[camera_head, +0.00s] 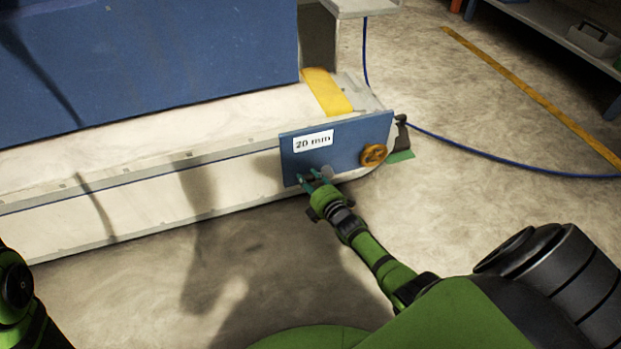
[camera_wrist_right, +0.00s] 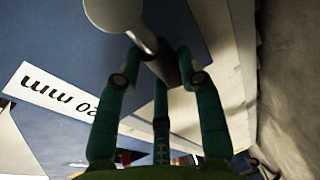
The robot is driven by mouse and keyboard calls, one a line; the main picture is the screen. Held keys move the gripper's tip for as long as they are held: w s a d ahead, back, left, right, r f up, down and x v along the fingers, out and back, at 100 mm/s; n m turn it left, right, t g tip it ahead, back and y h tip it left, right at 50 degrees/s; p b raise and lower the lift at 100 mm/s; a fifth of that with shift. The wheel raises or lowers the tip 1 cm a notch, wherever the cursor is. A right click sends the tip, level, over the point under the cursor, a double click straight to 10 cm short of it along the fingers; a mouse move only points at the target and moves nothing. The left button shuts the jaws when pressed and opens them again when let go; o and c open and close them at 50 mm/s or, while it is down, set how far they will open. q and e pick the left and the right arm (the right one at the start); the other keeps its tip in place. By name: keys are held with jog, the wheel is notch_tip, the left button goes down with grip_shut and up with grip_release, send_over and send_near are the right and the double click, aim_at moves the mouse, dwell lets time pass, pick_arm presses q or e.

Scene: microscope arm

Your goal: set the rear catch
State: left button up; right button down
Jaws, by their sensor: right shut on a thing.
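A blue panel (camera_head: 345,145) with a white "20 mm" label (camera_head: 314,141) stands at the end of a long pale machine base. An orange handwheel (camera_head: 373,155) sits on its right part. My right gripper (camera_head: 312,178) is at the panel's lower left, below the label. In the right wrist view, its teal fingers (camera_wrist_right: 158,75) are closed around a short grey lever (camera_wrist_right: 150,42) with a round pale knob (camera_wrist_right: 112,12). In the head view the fingers mostly hide this lever. I cannot tell which part is the rear catch. My left gripper is out of view.
A black handle (camera_head: 402,134) and green piece (camera_head: 400,156) are at the base's right end. A yellow block (camera_head: 327,92) lies on top. A blue cable (camera_head: 500,157) runs over the floor. Open floor (camera_head: 480,215) lies to the right.

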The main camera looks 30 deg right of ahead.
jog(key=shift+a+f, duration=0.1)
jog(key=shift+f, duration=0.05)
dwell(0.3)
jog(key=c, duration=0.8)
grip_release()
jog(key=shift+o, duration=0.2)
